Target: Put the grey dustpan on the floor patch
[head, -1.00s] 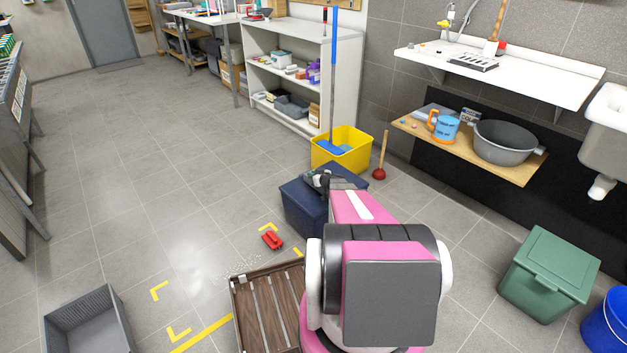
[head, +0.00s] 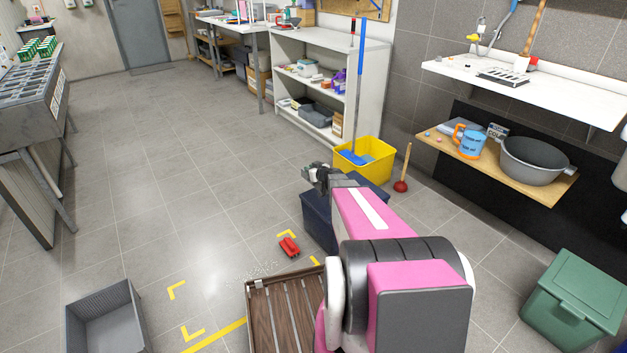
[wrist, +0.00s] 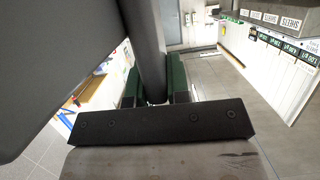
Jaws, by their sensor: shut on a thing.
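My gripper (wrist: 154,95) is shut on a thick dark grey handle between its green finger pads. A broad grey surface fills the upper left of the wrist view and looks like the body of the grey dustpan (wrist: 50,60). In the head view my gripper (head: 318,174) is small, above the dark blue box, and the dustpan cannot be made out clearly there. The floor patch (head: 225,290) is bare grey tile with pale specks, marked off by yellow corner marks, left of my arm.
A red object (head: 289,247) lies by the patch's far corner mark. A slatted wooden crate (head: 262,325) stands at its near right side, a grey bin (head: 105,318) at its left. The dark blue box (head: 318,222) and yellow bucket (head: 366,163) stand beyond. Open floor lies far left.

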